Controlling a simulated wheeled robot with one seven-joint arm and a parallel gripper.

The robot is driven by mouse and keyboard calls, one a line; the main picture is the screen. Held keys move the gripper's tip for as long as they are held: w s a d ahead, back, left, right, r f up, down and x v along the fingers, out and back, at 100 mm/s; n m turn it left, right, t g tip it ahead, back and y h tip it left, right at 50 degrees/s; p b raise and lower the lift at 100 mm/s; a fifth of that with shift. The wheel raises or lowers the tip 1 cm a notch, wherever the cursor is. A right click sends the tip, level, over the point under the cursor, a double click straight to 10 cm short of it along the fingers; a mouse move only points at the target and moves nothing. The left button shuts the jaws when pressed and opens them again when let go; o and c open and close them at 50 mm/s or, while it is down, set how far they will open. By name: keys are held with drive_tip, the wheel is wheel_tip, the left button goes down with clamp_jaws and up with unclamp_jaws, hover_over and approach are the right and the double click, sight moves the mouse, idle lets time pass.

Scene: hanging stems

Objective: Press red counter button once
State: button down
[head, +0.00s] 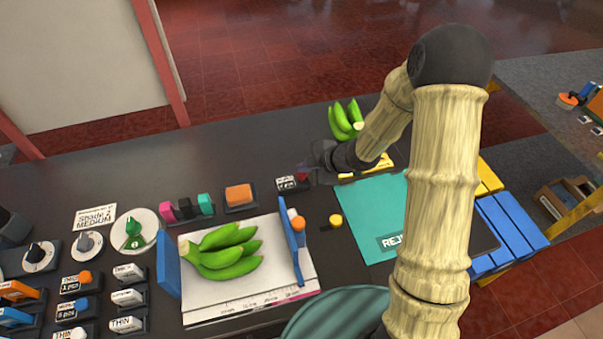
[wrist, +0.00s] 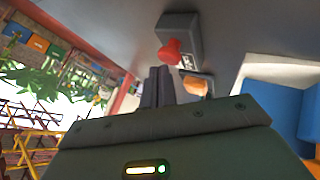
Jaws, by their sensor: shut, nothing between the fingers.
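The red button (wrist: 172,50) stands on a small grey box (wrist: 180,27) in the wrist view. In the head view the red button (head: 303,168) is small and partly hidden beside my gripper, next to a dark counter box (head: 287,183) with a white label. My gripper (head: 318,160) is shut and empty just right of the button. In the wrist view its fingers (wrist: 158,75) end just below and left of the button. I cannot tell whether they touch it.
Green bananas (head: 225,252) lie on a white board between blue side walls (head: 292,245). A yellow button (head: 335,220) and a teal mat (head: 370,215) lie right. More bananas (head: 346,120) sit behind my gripper. An orange button (head: 238,195) is left. The dark table's back left is clear.

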sight(305, 175)
drive_tip(key=shift+f+b, duration=0.45)
drive_tip(key=shift+f, duration=0.1)
idle(0.6)
drive_tip(key=shift+r+p, duration=0.95)
drive_tip(key=shift+p, duration=0.05)
drive_tip(key=shift+r, duration=0.15)
wheel_tip(305, 175, up, 5)
drive_tip(key=p, duration=0.4)
drive_tip(key=shift+p, duration=0.4)
idle(0.4)
